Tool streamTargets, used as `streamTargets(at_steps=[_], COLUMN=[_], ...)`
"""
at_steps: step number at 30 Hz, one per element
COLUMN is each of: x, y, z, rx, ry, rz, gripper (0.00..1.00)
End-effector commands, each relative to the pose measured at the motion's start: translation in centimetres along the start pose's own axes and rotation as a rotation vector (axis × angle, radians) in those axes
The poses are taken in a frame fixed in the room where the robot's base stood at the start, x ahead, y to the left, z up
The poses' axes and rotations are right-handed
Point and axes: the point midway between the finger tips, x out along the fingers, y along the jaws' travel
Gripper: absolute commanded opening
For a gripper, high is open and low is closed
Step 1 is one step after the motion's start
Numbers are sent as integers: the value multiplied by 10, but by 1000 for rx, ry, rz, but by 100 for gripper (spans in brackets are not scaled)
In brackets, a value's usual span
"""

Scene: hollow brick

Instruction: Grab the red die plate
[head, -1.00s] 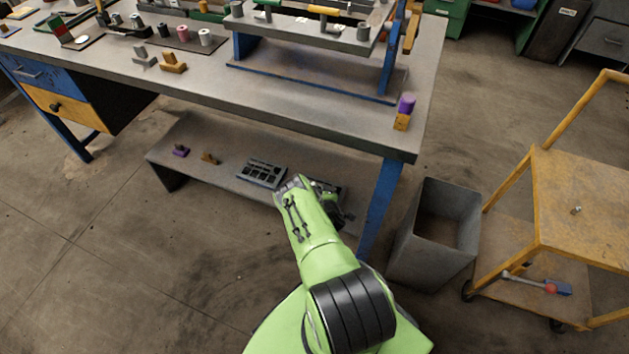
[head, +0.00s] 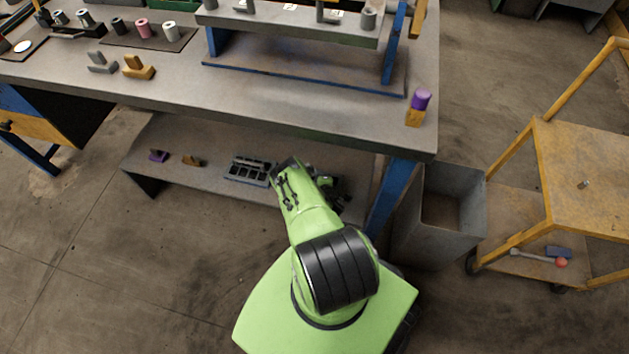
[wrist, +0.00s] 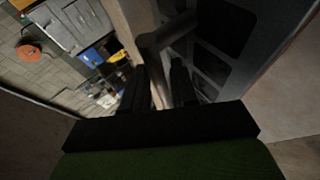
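I cannot make out a red die plate for certain in the current views. In the head view my arm reaches to the low shelf (head: 215,175) under the workbench, and its own links hide my fingers. In the wrist view my gripper (wrist: 160,72) shows two dark fingers apart, with nothing clearly held between them. A dark bar (wrist: 165,36) lies just beyond the fingertips. A grey piece with several dark openings (wrist: 212,60) is beside it. A compartmented grey tray (head: 248,170) sits on the low shelf left of my arm.
The workbench top (head: 280,105) overhangs the shelf, and its blue leg (head: 390,195) stands right of my arm. A grey bin (head: 440,215) and yellow cart (head: 590,185) are farther right. Small purple (head: 158,155) and brown (head: 193,161) pieces sit at the shelf's left. Floor at left is clear.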

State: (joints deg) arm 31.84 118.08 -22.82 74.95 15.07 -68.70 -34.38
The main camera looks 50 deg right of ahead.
Motion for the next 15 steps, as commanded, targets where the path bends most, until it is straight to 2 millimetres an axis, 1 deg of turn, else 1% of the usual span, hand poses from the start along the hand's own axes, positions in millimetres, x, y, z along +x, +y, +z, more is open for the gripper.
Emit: streamTargets(at_steps=[1, 5, 6, 15], x=[0, 0, 0, 0], y=[0, 0, 0, 0], z=[0, 0, 0, -1], rx=[0, 0, 0, 1], ry=[0, 0, 0, 0], rz=[0, 0, 0, 0], gripper=[21, 1, 0, 0])
